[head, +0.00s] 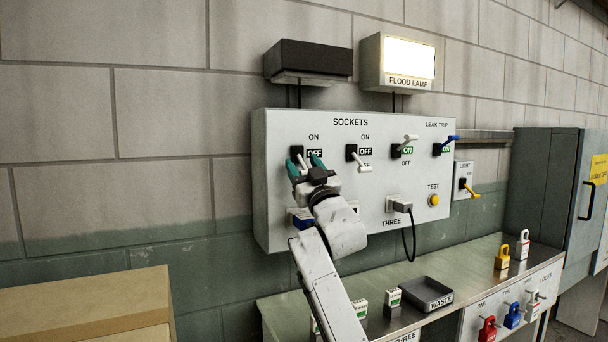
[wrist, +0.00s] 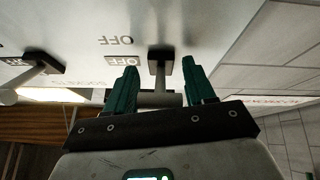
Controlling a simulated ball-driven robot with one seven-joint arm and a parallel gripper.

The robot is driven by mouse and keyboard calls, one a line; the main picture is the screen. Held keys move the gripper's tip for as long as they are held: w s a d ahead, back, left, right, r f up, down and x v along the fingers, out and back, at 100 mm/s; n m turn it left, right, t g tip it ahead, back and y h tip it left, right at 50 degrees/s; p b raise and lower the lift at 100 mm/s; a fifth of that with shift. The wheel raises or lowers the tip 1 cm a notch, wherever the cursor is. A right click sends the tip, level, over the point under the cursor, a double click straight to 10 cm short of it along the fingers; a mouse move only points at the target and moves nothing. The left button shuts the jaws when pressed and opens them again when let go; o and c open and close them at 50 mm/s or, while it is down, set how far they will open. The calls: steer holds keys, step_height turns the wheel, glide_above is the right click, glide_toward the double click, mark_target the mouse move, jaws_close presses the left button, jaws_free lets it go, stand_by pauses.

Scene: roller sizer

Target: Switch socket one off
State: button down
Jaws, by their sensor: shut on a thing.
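The white sockets panel (head: 275,215) hangs on the wall. The leftmost switch, under ON, has a black base (head: 296,152) and a small window reading OFF (head: 314,153); its white lever (head: 302,160) is partly hidden by my gripper. My gripper (head: 305,164) has teal fingers at this switch. The window reads OFF there too, upside down (wrist: 122,61).
The second switch (head: 361,160) also reads OFF, with its lever down; the third (head: 405,146) reads ON. The blue leak trip lever (head: 446,145) and yellow test button (head: 434,200) are further right. The flood lamp (head: 410,62) is lit. The steel bench (head: 465,262) holds a waste tray (head: 427,293) and padlocks.

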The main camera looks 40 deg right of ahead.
steer(key=shift+w+a+f, duration=0.1)
steer(key=shift+a, duration=0.05)
steer(key=c, duration=0.6)
jaws_free()
steer(key=shift+o, duration=0.8)
steer(key=b+v, duration=0.1)
steer(key=v, duration=0.9)
steer(key=shift+s+f, duration=0.2)
steer(key=shift+s, duration=0.1)
steer(key=shift+a, duration=0.1)
